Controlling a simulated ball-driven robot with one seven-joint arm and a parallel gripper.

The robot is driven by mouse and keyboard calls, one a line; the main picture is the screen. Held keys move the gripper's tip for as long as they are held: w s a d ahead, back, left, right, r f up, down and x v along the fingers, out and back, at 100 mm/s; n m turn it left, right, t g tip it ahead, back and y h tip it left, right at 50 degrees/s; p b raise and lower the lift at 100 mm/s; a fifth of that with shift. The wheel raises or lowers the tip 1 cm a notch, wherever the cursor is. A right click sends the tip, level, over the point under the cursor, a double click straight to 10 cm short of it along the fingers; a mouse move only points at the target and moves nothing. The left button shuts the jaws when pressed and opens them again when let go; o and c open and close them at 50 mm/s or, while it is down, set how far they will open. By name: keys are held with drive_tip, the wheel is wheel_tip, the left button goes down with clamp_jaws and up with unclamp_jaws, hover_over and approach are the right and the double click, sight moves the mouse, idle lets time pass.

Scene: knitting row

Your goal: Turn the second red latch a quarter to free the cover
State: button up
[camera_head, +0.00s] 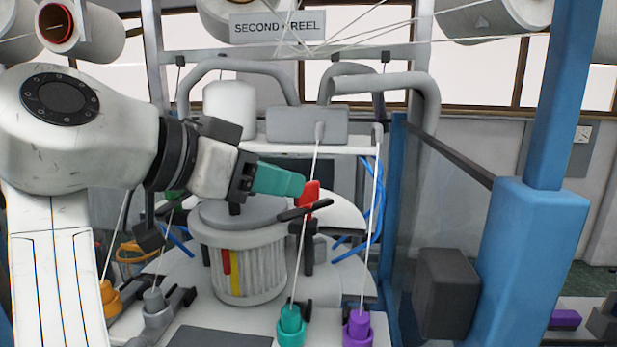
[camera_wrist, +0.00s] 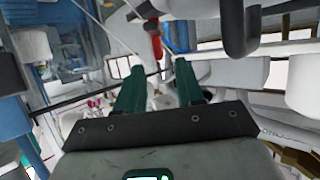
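One red latch (camera_head: 309,194) stands upright by the right edge of the grey round cover (camera_head: 240,212), which tops a ribbed white cylinder (camera_head: 248,268). A dark bar crosses just below the latch. My gripper (camera_head: 301,184) reaches in from the left, its teal fingertips at the latch's left side. In the wrist view the two fingers (camera_wrist: 160,68) are apart with nothing clearly held between them. The red latch (camera_wrist: 154,38) shows just past the tips, lined up with the gap. Whether a finger touches it I cannot tell. No other red latch is clearly visible.
A sign reading SECOND REEL (camera_head: 278,27) hangs above. Thin white yarns run down near the latch to a teal guide (camera_head: 290,325) and a purple guide (camera_head: 357,328). Grey curved pipes (camera_head: 385,82) stand behind. A blue post (camera_head: 530,240) is at the right.

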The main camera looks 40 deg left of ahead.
sight(307, 186)
drive_tip(key=shift+p+x, duration=0.8)
drive_tip(key=shift+x, duration=2.2)
clamp_jaws()
